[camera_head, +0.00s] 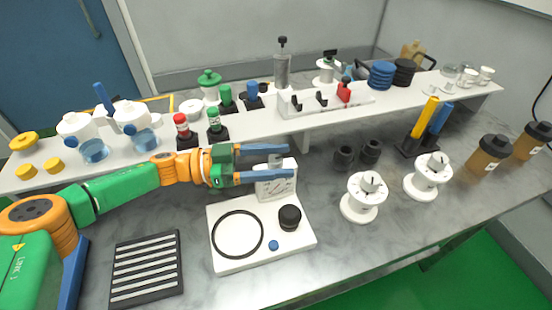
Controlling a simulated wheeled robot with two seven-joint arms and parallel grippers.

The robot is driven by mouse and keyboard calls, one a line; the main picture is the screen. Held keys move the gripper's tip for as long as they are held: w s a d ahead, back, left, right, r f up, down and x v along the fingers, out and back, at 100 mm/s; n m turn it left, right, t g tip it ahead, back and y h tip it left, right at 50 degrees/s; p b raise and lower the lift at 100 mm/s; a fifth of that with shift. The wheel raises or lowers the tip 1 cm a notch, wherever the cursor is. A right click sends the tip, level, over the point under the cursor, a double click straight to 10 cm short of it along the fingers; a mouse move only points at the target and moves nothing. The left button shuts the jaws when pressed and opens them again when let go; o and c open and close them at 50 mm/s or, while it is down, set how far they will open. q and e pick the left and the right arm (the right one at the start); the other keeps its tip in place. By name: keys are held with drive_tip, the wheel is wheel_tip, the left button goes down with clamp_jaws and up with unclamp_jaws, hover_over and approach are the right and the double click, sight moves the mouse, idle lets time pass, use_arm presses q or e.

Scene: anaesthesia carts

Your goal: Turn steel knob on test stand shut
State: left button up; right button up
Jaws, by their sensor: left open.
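The test stand (222,262) is a white base on the grey bench with an upright gauge block (276,186) at its back. A small grey steel knob (275,160) shows at the top of the gauge block, partly hidden by my left gripper. My left gripper (290,161) comes in from the left with its two blue fingers apart. One finger lies on the far side of the knob and one on the near side in the picture; I cannot tell whether they touch it. My right gripper is not in view.
The stand's base carries a black ring (238,234), a black knob (290,217) and a blue button (273,245). A white raised shelf (260,126) with several bottles and parts runs behind. White spools (363,197) stand to the right, a slatted black panel (146,269) lies left.

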sight(268, 163)
use_arm(q)
drive_tip(key=a+b, duration=0.1)
drive_tip(key=a, duration=0.6)
drive_tip(key=shift+s+b, duration=0.35)
drive_tip(key=shift+b, duration=0.05)
drive_tip(key=shift+f, duration=0.1)
